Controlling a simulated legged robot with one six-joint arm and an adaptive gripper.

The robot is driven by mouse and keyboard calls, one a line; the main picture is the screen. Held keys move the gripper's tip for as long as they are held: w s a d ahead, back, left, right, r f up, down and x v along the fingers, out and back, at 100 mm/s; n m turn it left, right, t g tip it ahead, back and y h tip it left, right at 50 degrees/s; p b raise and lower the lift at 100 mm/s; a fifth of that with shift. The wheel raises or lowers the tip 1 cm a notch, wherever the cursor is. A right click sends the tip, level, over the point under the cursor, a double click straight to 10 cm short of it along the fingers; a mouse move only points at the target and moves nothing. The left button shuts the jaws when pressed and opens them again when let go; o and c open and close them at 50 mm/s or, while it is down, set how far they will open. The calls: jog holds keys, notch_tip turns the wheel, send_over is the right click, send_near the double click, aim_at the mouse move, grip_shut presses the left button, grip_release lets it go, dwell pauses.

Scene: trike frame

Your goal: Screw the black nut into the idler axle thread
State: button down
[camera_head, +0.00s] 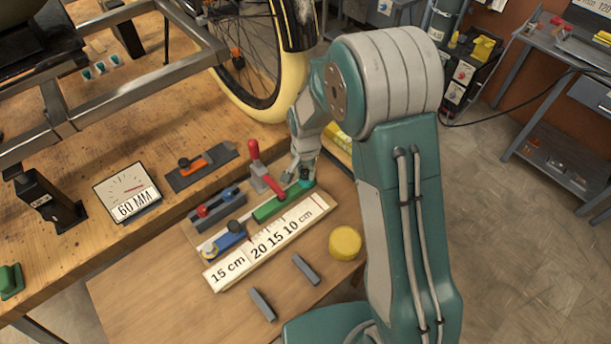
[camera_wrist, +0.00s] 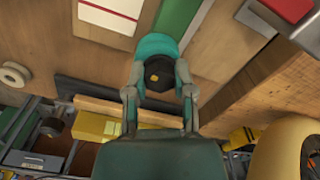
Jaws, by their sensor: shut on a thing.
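In the wrist view, my gripper (camera_wrist: 160,68) has its two grey fingers closed on the sides of a round black nut (camera_wrist: 158,82) with a small yellowish spot in its middle. A teal rounded piece shows just beyond the nut, at the end of a green bar. In the head view, my gripper (camera_head: 303,168) reaches down to the right end of the green bar (camera_head: 270,208) on the bench, and the nut is too small there to make out clearly. I cannot tell which part is the idler axle thread, or whether the nut touches it.
A red-handled clamp (camera_head: 262,170) stands close left of my gripper. A white ruler block (camera_head: 235,268) lies in front, with a yellow round piece (camera_head: 345,243) at its right. The wheel (camera_head: 262,100) and metal frame (camera_head: 135,85) are behind and left.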

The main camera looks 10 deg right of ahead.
jog(key=shift+s+f+m, duration=0.25)
jog(key=shift+f+m, duration=0.05)
jog(key=shift+m, duration=0.6)
jog(key=shift+m, duration=0.9)
jog(key=shift+m, duration=0.8)
jog(key=c, duration=0.7)
grip_release()
jog(key=shift+w+a, duration=0.1)
jog(key=shift+w, duration=0.05)
